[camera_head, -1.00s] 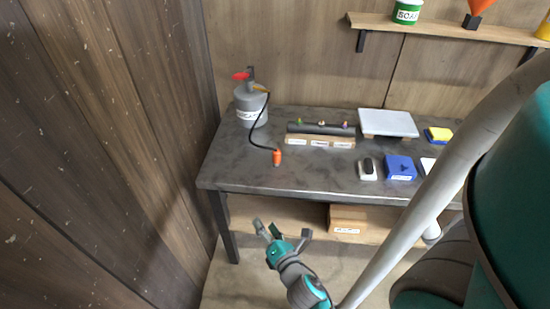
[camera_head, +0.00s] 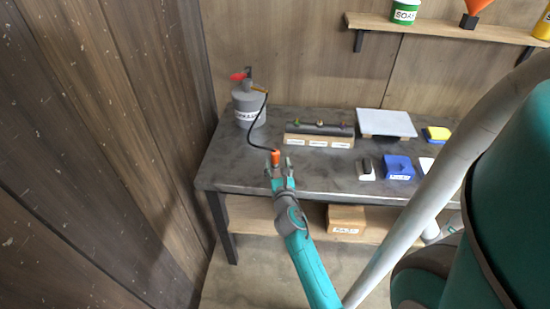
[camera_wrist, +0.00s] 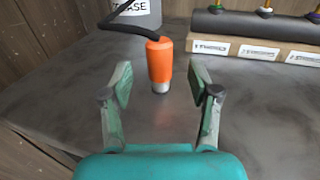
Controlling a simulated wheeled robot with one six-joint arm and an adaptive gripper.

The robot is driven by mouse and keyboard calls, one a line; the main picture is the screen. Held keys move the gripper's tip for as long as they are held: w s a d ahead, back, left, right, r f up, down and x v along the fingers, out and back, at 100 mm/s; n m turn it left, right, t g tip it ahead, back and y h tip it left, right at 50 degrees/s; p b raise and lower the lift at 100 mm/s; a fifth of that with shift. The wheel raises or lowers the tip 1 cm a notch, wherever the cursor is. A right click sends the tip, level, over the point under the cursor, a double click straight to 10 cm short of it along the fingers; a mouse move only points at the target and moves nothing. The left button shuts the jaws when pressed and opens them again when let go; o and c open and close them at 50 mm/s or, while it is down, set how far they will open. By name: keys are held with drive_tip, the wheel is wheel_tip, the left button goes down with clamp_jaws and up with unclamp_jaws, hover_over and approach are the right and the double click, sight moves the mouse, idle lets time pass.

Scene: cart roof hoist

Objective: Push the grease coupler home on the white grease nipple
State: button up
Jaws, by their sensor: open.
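The orange grease coupler (camera_head: 276,157) stands near the bench's front left, on a black hose from the grey grease pump (camera_head: 245,103). In the wrist view the coupler (camera_wrist: 159,58) stands upright, its silver tip down. In the head view my gripper (camera_head: 278,166) is at the coupler. A dark bar (camera_head: 330,129) behind carries small coloured nipples above white labels.
The dark bench top (camera_head: 230,170) is clear around the coupler. To the right are a white-and-black item (camera_head: 366,170), a blue block (camera_head: 398,168) and a raised pale board (camera_head: 386,123). A wooden wall (camera_head: 110,150) stands at the left.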

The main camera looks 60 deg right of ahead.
sight(276, 157)
drive_tip(key=shift+r+x, duration=0.15)
drive_tip(key=shift+x, duration=1.15)
drive_tip(key=shift+r+x, duration=0.1)
drive_tip(key=shift+x, duration=1.25)
clamp_jaws()
